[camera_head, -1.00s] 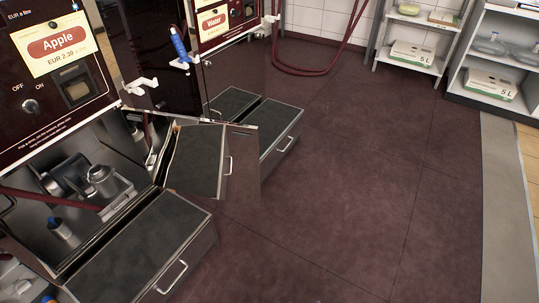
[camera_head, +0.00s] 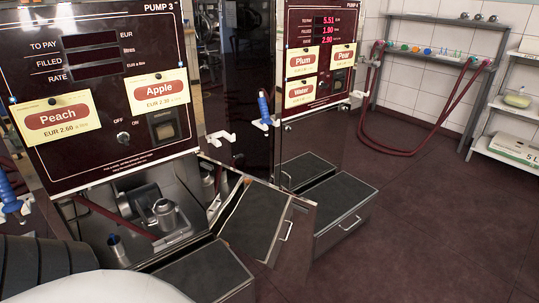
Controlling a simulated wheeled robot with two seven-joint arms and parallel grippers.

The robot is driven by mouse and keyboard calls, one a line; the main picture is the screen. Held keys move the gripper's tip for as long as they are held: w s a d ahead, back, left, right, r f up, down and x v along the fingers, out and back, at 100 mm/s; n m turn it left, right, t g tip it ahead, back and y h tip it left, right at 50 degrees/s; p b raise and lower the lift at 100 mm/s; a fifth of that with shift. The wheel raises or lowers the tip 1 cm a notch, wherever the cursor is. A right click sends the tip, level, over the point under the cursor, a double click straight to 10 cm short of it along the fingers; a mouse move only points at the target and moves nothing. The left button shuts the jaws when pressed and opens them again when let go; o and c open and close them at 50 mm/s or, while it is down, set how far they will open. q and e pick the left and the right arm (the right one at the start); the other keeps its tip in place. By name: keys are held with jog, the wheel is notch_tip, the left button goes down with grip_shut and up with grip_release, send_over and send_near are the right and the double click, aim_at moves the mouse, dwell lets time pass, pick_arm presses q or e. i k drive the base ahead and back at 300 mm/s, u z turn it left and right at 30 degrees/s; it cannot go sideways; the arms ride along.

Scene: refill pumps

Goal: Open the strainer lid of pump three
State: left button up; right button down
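Pump three (camera_head: 105,75) stands at the left, its dark panel labelled PUMP 3 with Peach and Apple cards. The compartment under the panel is open. Inside is a metal strainer-like pot (camera_head: 165,214) with a round top, beside a rounded metal housing. The top looks closed, but it is too small to be sure. The lower door (camera_head: 270,222) of the pump hangs open to the right of the compartment. Neither of my grippers is in view. A pale rounded part and a dark ribbed part at the lower left appear to be mine.
A dark-topped step (camera_head: 200,275) sits before the compartment. Pump four (camera_head: 318,60) stands to the right, with another dark-topped step (camera_head: 335,200) in front. Blue nozzles (camera_head: 264,108) hang on the pump sides. A red hose (camera_head: 110,214) runs into the compartment. Floor at right is clear.

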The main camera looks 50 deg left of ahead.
aim_at(163, 207)
jog(key=i, duration=3.1)
jog(key=u, duration=3.95)
jog(key=i, duration=0.5)
jog(key=z, duration=0.05)
jog(key=k, duration=0.5)
jog(key=u, duration=1.65)
jog(key=i, duration=0.35)
jog(key=u, duration=0.05)
